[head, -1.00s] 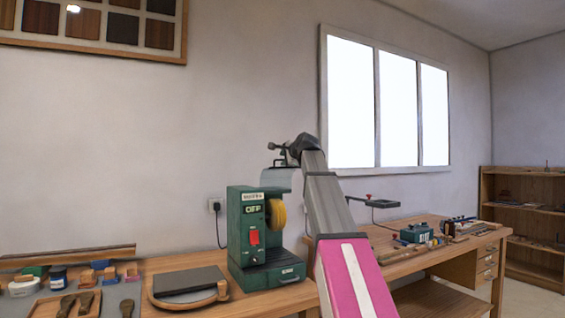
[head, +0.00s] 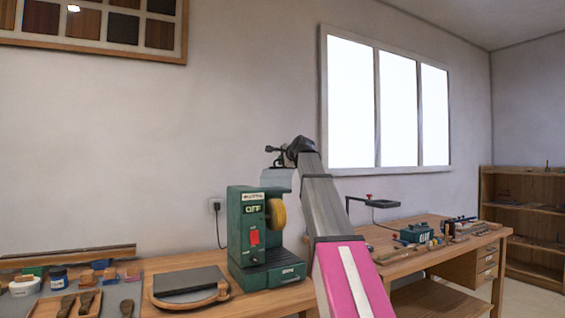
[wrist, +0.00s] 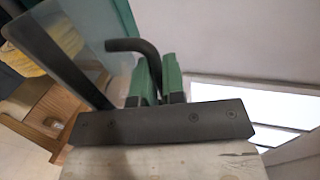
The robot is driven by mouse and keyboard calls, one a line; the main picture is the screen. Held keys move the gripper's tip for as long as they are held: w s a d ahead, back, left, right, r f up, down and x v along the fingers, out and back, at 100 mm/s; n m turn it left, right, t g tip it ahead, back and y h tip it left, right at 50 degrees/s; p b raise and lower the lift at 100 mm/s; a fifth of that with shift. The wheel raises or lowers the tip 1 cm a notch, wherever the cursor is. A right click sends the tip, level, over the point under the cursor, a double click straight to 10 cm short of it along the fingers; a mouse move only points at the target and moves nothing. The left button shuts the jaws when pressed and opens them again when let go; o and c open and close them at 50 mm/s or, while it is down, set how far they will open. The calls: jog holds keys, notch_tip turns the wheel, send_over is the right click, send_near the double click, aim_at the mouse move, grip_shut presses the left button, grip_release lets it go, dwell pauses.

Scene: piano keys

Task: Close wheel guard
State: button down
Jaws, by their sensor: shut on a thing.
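The green grinder (head: 248,238) stands on the bench with its yellow wheel (head: 277,213) on its right side. The clear wheel guard (head: 277,179) is raised above the wheel. In the wrist view the guard (wrist: 97,62) is a see-through panel with a dark edge, and the wheel (wrist: 25,62) shows at the far left. My gripper (wrist: 157,72) has green fingers and is shut on the guard's black bent handle (wrist: 128,45). In the head view my gripper (head: 278,157) is small and dark, just above the guard.
Hand tools (head: 75,304) lie farther left. A second bench (head: 420,262) with tools is on the right.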

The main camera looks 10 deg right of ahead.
jog(key=shift+s+d+f, duration=0.2)
jog(key=shift+s+f, duration=0.2)
jog(key=shift+s, duration=0.25)
jog(key=shift+s+d+f, duration=0.2)
jog(key=shift+s+f, duration=0.2)
jog(key=shift+s, duration=0.25)
jog(key=s+d+f+t+y, duration=0.1)
jog(key=s+f+t, duration=0.3)
jog(key=f+t, duration=0.5)
jog(key=shift+d+f+y, duration=0.2)
jog(key=shift+f+y, duration=0.7)
jog(key=shift+f, duration=4.65)
jog(key=shift+s+f, duration=0.1)
jog(key=c, duration=1.2)
grip_release()
